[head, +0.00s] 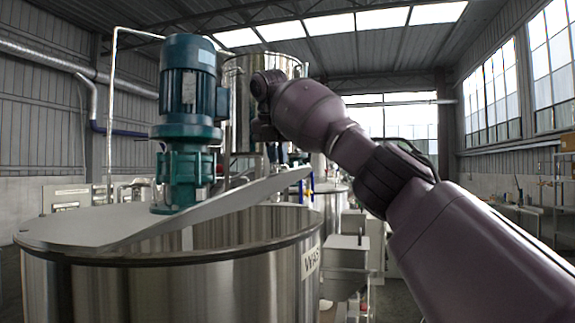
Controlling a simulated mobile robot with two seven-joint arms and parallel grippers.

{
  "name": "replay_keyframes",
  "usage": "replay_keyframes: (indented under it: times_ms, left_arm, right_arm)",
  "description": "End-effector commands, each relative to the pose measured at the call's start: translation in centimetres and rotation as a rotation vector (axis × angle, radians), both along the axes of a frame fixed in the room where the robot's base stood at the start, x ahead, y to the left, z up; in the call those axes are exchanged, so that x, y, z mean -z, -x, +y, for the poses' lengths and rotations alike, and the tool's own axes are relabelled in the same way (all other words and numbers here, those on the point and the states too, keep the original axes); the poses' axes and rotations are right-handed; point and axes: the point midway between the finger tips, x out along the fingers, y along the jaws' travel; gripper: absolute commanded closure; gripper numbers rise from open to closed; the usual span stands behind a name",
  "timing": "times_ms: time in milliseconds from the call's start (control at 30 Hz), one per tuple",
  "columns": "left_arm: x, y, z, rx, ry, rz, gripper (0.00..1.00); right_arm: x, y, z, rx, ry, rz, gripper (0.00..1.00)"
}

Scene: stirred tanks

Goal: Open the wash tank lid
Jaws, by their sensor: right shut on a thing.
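The wash tank (170,290) is a large round steel vessel at the front left, with part of its label showing at its right side. Its grey lid (235,200) has one flap tilted up, its right edge raised above the rim, leaving a gap into the tank. The other part of the lid (75,228) lies flat on the rim at the left. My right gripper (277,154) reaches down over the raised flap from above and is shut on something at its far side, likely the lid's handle. The contact is mostly hidden by the wrist. My left gripper is out of view.
A teal stirrer motor (187,120) stands upright over the tank, its shaft going down through the lid area, close left of the raised flap. Another steel tank (240,95) stands behind. A grey box unit (346,253) stands right of the wash tank.

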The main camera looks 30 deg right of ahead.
Motion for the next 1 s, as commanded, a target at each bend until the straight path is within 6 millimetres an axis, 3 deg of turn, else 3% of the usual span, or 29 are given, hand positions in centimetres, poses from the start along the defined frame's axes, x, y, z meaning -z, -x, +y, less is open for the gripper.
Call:
replay_keyframes:
  times_ms: [33,300,900,933,1000]
  left_arm:
    - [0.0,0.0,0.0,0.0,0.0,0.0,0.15]
    - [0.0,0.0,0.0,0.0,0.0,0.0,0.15]
    - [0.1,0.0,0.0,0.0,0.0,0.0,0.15]
    - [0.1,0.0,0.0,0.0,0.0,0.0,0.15]
    - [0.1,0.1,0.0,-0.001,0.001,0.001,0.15]
  right_arm:
    - [0.0,-0.5,0.9,-0.011,-0.003,-0.002,1.0]
    - [-0.6,-1.4,1.5,-0.013,-0.001,0.0,1.0]
    - [-0.6,-1.7,1.7,-0.014,-0.001,0.005,1.0]
    - [-0.6,-1.7,1.7,-0.014,-0.001,0.006,0.85]
    - [-0.6,-1.7,1.8,-0.014,-0.001,0.006,0.74]
